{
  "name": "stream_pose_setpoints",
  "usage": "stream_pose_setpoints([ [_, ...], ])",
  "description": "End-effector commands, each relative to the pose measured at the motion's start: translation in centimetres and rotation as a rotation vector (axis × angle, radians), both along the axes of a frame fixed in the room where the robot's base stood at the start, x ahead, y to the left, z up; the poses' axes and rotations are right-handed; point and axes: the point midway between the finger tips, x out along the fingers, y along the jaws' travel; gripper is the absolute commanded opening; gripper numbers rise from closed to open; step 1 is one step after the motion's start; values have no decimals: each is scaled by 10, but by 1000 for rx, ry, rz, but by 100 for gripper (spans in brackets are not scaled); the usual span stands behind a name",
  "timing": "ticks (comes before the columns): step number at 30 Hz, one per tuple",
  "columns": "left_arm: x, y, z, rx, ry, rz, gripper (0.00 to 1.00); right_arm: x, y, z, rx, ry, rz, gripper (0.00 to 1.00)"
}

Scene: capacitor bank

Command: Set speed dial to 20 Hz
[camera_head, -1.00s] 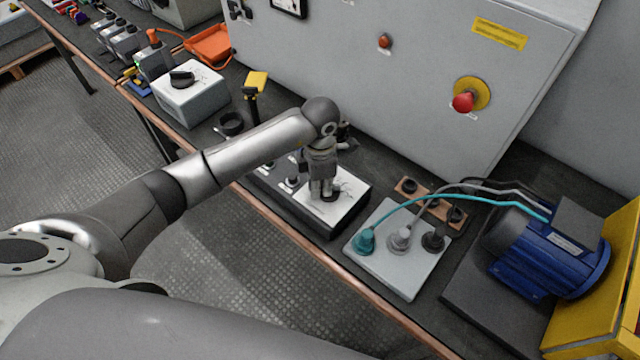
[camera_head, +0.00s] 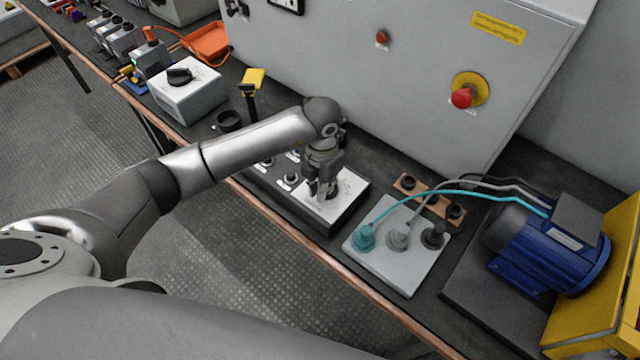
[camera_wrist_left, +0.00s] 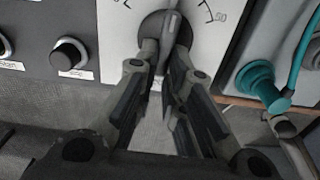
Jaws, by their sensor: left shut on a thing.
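The speed dial (camera_wrist_left: 166,28) is a dark round knob with a lighter pointer bar, on a white scale plate (camera_wrist_left: 115,40) in the left wrist view. A "50" shows at the right end of the scale; the other numbers are cut off or unreadable. My left gripper (camera_wrist_left: 163,55) is shut on the dial, with a finger on each side of it. In the head view my left gripper (camera_head: 322,192) reaches down onto the white plate (camera_head: 345,193) of the dark control box and largely hides the dial. My right gripper is not in view.
Small black knobs (camera_wrist_left: 69,54) sit left of the dial plate. A grey terminal plate (camera_head: 400,270) with teal, grey and black plugs lies to the right, wired to a blue motor (camera_head: 550,255). A grey cabinet (camera_head: 350,80) with a red emergency button (camera_head: 463,97) stands behind.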

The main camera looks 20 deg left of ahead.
Motion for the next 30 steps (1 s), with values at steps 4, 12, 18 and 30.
stream_pose_setpoints([
  [4, 0, -2, 1, 1, -1, 97, 0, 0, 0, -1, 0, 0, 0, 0],
  [12, -1, -5, 1, 0, -1, 211, 0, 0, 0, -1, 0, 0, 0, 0],
  [18, -1, -5, 1, 1, -1, 242, 0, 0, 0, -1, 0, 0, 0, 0],
  [30, -1, -5, 1, 0, -2, 246, 12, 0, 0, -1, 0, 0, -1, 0],
])
